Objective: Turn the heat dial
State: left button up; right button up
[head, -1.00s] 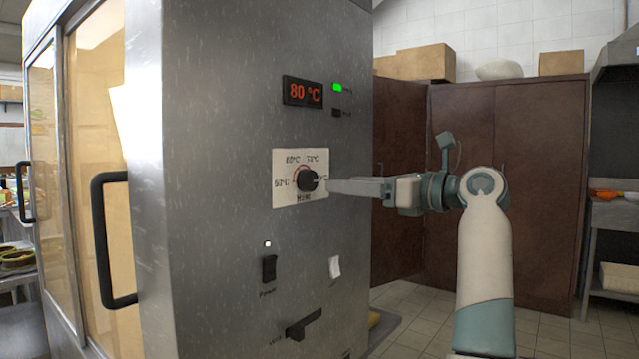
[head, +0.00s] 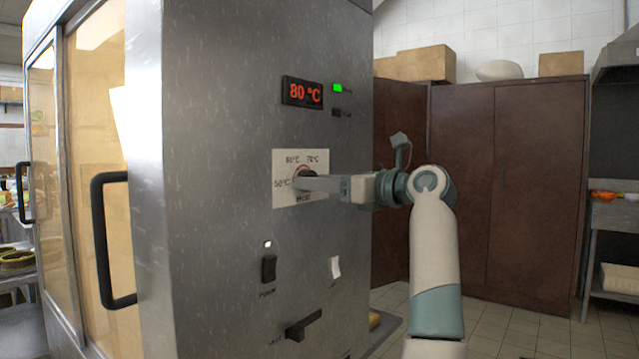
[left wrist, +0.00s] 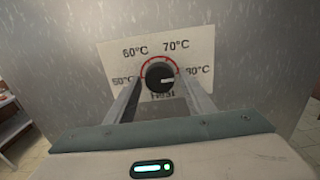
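The heat dial is a round black knob (left wrist: 159,76) on a white plate (left wrist: 195,47) marked 50, 60, 70 and 80°C. Its white pointer mark faces right, towards 80°C. In the head view the plate (head: 285,164) is on the cabinet's steel side, and my gripper mostly hides the knob. My left gripper (left wrist: 161,79) is open, with one finger on each side of the knob and gaps visible between. In the head view its fingertips (head: 306,183) reach the dial from the right. My right gripper is in neither view.
A red display (head: 303,92) reads 80 °C beside a lit green lamp (head: 337,87). Below the dial are a black power switch (head: 268,268), a white switch (head: 334,267) and a black lever (head: 303,325). Brown cupboards (head: 540,190) stand behind my arm.

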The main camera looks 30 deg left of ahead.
pick_arm(q)
jog(key=c, duration=0.7)
jog(key=shift+n, duration=0.6)
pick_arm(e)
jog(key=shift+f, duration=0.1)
pick_arm(q)
jog(key=shift+f+n+b, duration=0.1)
jog(key=shift+n+b, duration=1)
jog(key=shift+n, duration=10.3)
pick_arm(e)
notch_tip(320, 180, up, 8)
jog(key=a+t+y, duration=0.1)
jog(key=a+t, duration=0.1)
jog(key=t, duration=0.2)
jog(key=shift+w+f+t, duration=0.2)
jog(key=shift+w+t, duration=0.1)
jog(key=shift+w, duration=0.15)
